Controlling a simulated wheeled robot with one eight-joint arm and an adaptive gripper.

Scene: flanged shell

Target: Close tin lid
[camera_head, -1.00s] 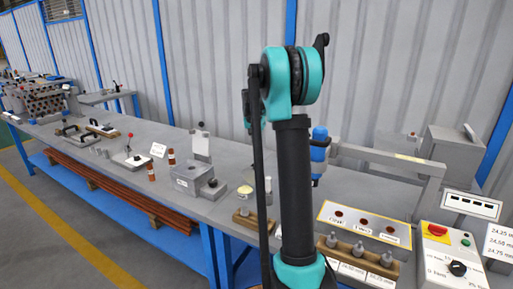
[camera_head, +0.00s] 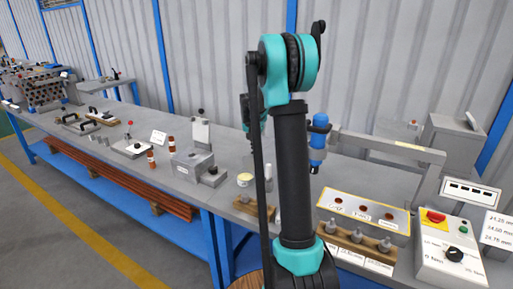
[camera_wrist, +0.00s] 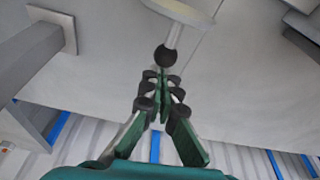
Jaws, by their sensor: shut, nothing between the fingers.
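A small round tin-like cup with a cream top (camera_head: 244,180) stands on the bench left of my arm. I cannot tell whether its lid is on. In the wrist view, a pale round-rimmed thing (camera_wrist: 182,10) is cut off by the top edge. A pale stem ends in a black ball (camera_wrist: 165,57) just below it; I cannot tell whether these belong to the tin. My gripper (camera_wrist: 160,77) is shut and empty, its fingertips close to the ball. Contact with the ball is unclear.
A grey block (camera_head: 190,162) with an upright plate (camera_head: 200,132) stands left of the cup. A blue tool (camera_head: 318,140) hangs near a grey beam (camera_head: 390,147) at right. A yellow-edged panel (camera_head: 362,215) and control box (camera_head: 447,248) stand at right front.

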